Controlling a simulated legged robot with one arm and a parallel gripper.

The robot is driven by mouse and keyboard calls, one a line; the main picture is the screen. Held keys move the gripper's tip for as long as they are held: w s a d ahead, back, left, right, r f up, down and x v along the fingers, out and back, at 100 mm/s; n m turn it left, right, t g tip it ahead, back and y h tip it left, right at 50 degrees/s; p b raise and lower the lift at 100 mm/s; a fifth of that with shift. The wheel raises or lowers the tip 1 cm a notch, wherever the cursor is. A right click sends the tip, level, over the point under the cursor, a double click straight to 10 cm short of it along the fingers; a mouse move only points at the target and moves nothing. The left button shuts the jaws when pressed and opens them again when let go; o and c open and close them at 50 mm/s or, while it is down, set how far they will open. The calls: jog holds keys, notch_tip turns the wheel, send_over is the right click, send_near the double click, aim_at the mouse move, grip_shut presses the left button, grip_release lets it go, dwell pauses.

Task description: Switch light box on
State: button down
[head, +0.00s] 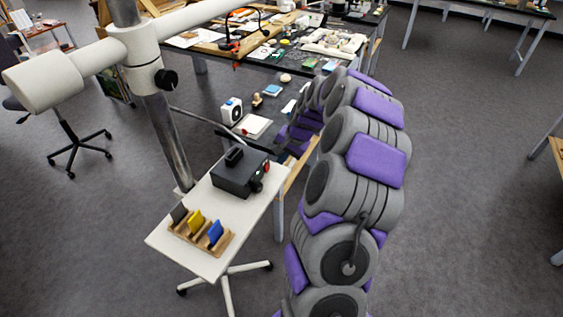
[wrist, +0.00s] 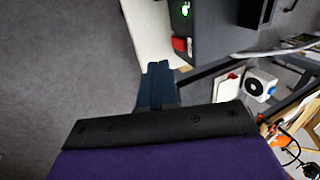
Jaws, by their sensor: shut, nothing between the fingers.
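A dark grey box (head: 240,173), which looks like the light box, stands on a small white table (head: 190,252). It has a handle-like black part on top, a black knob (head: 257,186) and a red switch (head: 266,168) on its right side. In the wrist view the box (wrist: 225,28) is at the top, with the red switch (wrist: 180,45) and a small green mark (wrist: 185,9) on its face. My gripper (wrist: 158,66) is shut and empty, its tips just below the red switch in the picture. I cannot tell whether they touch it. In the head view my fingertips cannot be made out.
A wooden rack (head: 200,232) with grey, yellow and blue pieces is on the white table's front. A metal pole (head: 165,130) rises behind the table. A black workbench (head: 285,95) with a white dial device (head: 232,110) and papers stands beyond.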

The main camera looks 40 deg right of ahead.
notch_tip(320, 180, up, 6)
jog(key=shift+s+d+p, duration=0.2)
jog(key=shift+d+p, duration=0.15)
jog(key=shift+p, duration=0.05)
jog(key=shift+a, duration=0.1)
